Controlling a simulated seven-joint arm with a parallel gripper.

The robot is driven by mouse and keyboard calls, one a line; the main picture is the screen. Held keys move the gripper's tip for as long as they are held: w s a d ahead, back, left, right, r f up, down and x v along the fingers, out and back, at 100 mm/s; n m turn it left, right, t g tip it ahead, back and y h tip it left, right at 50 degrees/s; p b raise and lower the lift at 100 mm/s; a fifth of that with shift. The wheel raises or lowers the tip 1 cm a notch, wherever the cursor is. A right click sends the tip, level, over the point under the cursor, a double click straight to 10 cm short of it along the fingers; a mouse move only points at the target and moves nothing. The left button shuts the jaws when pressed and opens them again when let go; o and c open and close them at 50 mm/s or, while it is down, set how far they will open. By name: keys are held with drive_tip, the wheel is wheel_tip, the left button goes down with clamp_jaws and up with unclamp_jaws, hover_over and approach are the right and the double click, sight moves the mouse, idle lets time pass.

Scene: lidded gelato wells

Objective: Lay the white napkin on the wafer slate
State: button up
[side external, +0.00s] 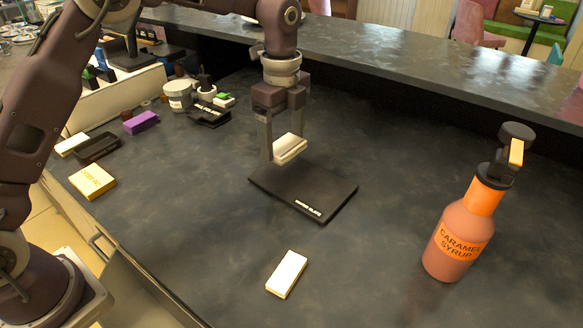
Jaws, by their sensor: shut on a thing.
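My gripper (284,146) points down and is shut on a small cream-white block-like piece (290,150), which looks like the folded white napkin. It holds the piece above the back part of the wafer slate (318,207), with a gap that is hard to judge from this view. The slate is a flat black board with white lettering near its front right edge, lying on the dark counter; nothing rests on its visible surface. Another white-topped block (287,273) lies on the counter in front of the slate, so which one is the napkin is not fully certain.
An orange caramel syrup bottle (462,232) with a black pump stands at the right. The counter around the slate is mostly clear.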

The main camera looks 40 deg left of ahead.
sight(284, 171)
wheel_tip(284, 171, down, 6)
drive_tip(key=shift+r, duration=0.25)
drive_tip(key=shift+f, duration=0.15)
drive_tip(key=o, duration=1.3)
wheel_tip(284, 171, up, 12)
drive_tip(key=shift+r, duration=0.25)
